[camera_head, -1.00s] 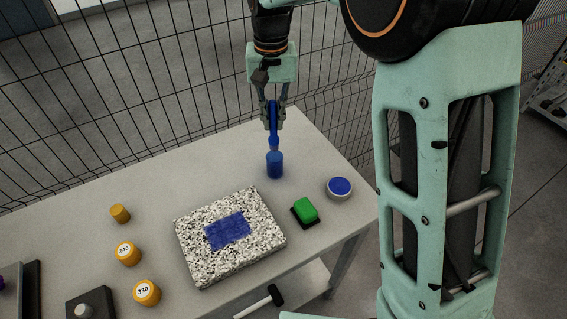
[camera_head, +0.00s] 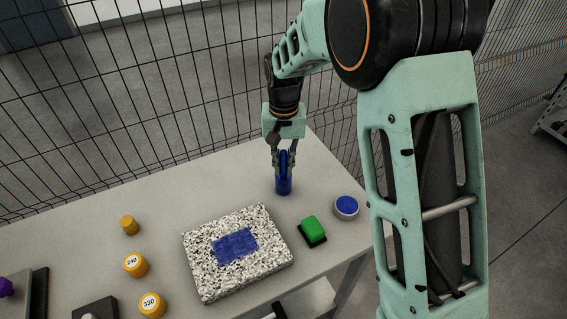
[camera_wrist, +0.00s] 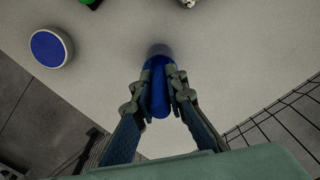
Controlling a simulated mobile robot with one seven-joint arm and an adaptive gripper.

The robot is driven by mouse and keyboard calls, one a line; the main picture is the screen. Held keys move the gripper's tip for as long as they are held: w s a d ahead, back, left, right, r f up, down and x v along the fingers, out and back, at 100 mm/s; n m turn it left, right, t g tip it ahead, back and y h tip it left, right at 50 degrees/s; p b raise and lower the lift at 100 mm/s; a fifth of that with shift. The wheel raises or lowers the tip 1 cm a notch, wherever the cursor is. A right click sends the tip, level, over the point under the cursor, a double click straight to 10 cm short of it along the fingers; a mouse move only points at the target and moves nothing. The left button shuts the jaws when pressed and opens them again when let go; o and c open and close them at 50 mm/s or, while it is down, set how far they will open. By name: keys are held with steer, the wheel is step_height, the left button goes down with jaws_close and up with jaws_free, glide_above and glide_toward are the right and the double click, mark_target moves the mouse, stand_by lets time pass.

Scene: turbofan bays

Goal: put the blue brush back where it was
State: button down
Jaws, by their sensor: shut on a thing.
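My gripper (camera_head: 284,153) is shut on the blue brush (camera_head: 283,160) above the table's far right part. The brush is upright, its handle between my fingers. A round tin with a blue top (camera_head: 346,206) stands to the right of the cup.
A speckled slab (camera_head: 205,270) with a blue patch lies front left of the cup. A green block on a black base (camera_head: 312,230) is beside the slab. Several yellow pots (camera_head: 135,264) stand at left. A wire fence (camera_head: 130,120) runs behind the table (camera_head: 180,218).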

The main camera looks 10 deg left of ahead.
steer(key=c, duration=1.9)
jaws_free()
steer(key=shift+f, duration=0.15)
steer(key=shift+c, duration=0.2)
step_height(320, 180, up, 12)
steer(key=shift+r+b, duration=0.2)
steer(key=shift+b, duration=0.1)
